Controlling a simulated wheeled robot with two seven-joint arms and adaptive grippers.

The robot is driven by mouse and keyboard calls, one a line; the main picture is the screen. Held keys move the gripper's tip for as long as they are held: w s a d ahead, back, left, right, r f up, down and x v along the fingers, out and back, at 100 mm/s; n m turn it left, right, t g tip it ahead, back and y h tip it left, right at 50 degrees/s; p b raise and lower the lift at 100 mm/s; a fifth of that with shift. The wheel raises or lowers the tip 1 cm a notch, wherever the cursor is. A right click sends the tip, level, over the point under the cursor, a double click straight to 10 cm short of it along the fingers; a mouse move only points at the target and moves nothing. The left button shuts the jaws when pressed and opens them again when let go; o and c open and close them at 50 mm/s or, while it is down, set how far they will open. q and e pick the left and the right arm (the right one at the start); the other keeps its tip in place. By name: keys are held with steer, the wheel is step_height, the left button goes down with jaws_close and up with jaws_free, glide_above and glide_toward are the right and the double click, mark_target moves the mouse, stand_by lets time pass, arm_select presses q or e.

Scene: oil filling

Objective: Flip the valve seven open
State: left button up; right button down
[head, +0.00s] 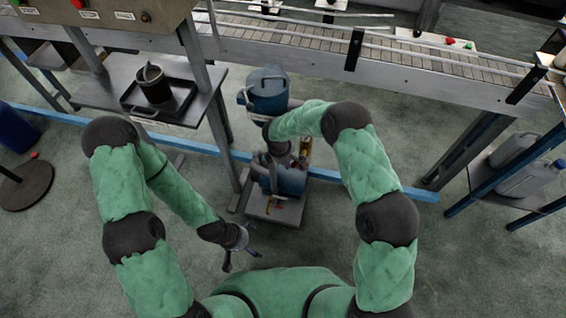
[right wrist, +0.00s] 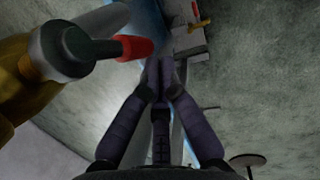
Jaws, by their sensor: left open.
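In the right wrist view a valve with a dark lever (right wrist: 88,50) and a red tip (right wrist: 136,46) sits at the left, on a yellow-brass body (right wrist: 28,85). No number shows on it. My left gripper (head: 241,254) is open and empty, low over the floor, left of the unit.
A blue container (head: 268,92) stands behind the pump unit. A metal table (head: 105,88) with a dark tray and pot (head: 152,84) is at the left. A conveyor (head: 420,65) runs across the back. A shelf with grey canisters (head: 525,178) is at the right.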

steer(key=shift+s+d+f+b, duration=0.2)
steer(key=shift+d+f+b, duration=0.15)
steer(key=shift+d+f, duration=0.3)
steer(key=shift+d, duration=0.25)
stand_by(0.4)
stand_by(0.8)
steer(key=v, duration=1.2)
steer(key=shift+f, duration=0.1)
steer(key=s+d+f+m+y, duration=0.1)
steer(key=s+f+m, duration=0.3)
steer(key=s, duration=0.5)
steer(key=s+d+f+m+y+p, duration=0.1)
steer(key=s+d+f+m+y, duration=0.1)
steer(key=s+f+m, duration=0.3)
steer(key=s+d+f+m+y, duration=0.2)
steer(key=s+f+m, duration=0.3)
steer(key=s+m, duration=0.4)
steer(key=s+y, duration=0.1)
steer(key=s, duration=0.3)
steer(key=shift+s+m+g, duration=0.25)
steer(key=shift+m+g, duration=0.05)
steer(key=shift+m, duration=0.1)
